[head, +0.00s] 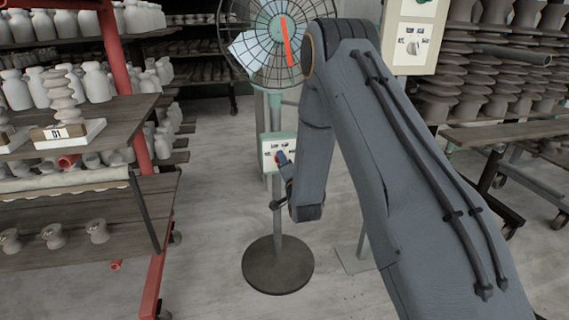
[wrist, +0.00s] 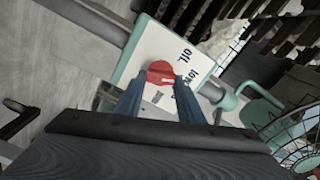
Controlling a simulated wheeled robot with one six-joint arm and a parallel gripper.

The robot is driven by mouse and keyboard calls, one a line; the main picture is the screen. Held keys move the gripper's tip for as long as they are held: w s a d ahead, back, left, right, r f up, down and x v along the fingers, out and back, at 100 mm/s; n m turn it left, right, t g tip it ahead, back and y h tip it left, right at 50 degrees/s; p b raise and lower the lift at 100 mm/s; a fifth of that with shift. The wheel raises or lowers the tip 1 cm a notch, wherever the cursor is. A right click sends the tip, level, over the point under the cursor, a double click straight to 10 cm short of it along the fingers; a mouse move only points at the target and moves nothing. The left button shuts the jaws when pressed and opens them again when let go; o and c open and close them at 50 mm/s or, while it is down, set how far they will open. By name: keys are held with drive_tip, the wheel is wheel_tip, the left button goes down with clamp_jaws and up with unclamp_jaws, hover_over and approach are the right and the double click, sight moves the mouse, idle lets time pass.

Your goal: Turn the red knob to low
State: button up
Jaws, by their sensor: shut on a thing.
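The red knob (wrist: 160,73) sits on the white face of a small green-edged control box (wrist: 140,63) in the wrist view. My gripper (wrist: 160,91) has its two blue fingers at either side of the knob and is shut on it. Dark labels surround the knob, tilted and partly hidden by the fingers; I cannot tell for sure which one the knob points to. In the head view the control box (head: 269,148) is on the stand of a caged fan (head: 277,40); the knob (head: 281,158) is partly covered by my gripper (head: 284,166).
The fan's round dark base (head: 277,265) stands on the grey floor. Shelves with white pots and a small numbered stand (head: 64,133) are at left. Another switch box (head: 413,40) is behind my arm at upper right. A wooden bench (head: 510,130) is at right.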

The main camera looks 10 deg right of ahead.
drive_tip(key=o, duration=1.1)
drive_tip(key=shift+c, duration=0.2)
drive_tip(key=s, duration=0.8)
drive_tip(key=shift+p, duration=0.35)
drive_tip(key=shift+w, duration=0.1)
